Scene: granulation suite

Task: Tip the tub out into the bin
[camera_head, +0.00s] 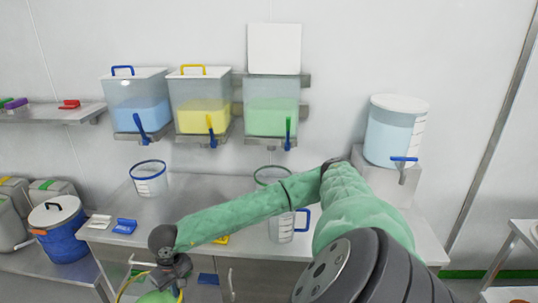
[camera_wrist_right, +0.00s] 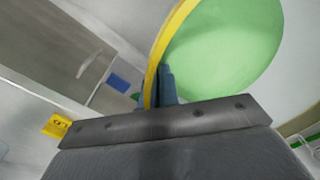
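My right arm reaches across the head view to the lower left. My right gripper (camera_head: 172,275) is at the bottom edge there. In the right wrist view, its fingers (camera_wrist_right: 166,88) are at the yellow rim of a tub (camera_wrist_right: 230,45) with a green inside, and look closed on that rim. I cannot tell if the green is contents or the tub's wall. In the head view only a small part of the tub (camera_head: 158,297) shows, cut off by the frame. No open bin is clear; a blue drum with a white lid (camera_head: 62,244) stands at the left. My left gripper is out of view.
A steel bench (camera_head: 205,192) carries a blue-rimmed jug (camera_head: 150,180), a blue-handled jug (camera_head: 284,232) and a blue scoop (camera_head: 124,226). Wall hoppers hold blue (camera_head: 140,108), yellow (camera_head: 203,115) and green (camera_head: 270,115) material. A tapped tank (camera_head: 392,135) stands at the right.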

